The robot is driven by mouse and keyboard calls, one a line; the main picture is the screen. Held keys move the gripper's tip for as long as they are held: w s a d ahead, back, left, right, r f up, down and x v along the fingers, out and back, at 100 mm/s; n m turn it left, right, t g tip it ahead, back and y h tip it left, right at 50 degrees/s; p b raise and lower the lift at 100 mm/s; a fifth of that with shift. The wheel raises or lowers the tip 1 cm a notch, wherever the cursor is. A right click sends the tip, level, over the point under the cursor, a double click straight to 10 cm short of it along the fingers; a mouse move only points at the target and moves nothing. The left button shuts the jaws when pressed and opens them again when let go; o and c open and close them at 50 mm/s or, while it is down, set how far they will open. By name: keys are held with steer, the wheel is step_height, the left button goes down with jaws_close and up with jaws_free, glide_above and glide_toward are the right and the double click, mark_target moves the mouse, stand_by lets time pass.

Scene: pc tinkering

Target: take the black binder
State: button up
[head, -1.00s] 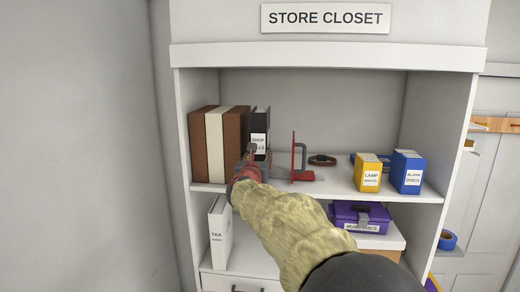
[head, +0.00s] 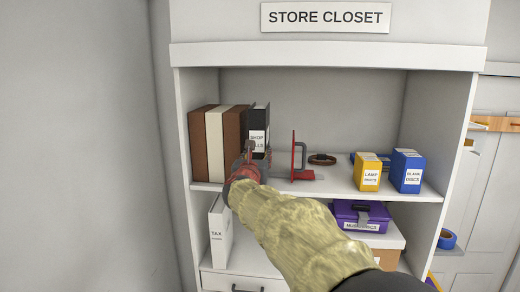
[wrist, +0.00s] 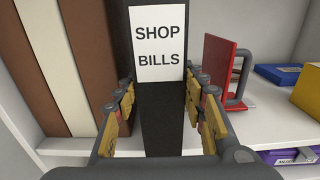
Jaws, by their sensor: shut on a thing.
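The black binder (head: 261,118) stands upright on the upper shelf, with a white label reading SHOP BILLS. In the wrist view its black spine (wrist: 160,125) runs between the two fingers. My gripper (head: 249,153) is at the lower part of the spine, shut on the binder from both sides. The wrist view shows my gripper's (wrist: 160,108) yellow-padded fingers at either side of the spine, just below the label. My gripper and arm hide the binder's lower part in the head view.
Brown and cream binders (head: 214,145) stand close on the left. A red bookend-like piece (head: 296,160) is on the right, with free shelf beyond it. Yellow (head: 367,172) and blue (head: 406,172) boxes stand farther right. The shelf board (head: 330,187) runs below.

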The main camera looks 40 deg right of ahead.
steer(key=v, duration=2.1)
stand_by(0.6)
steer(key=shift+d+r, duration=0.1)
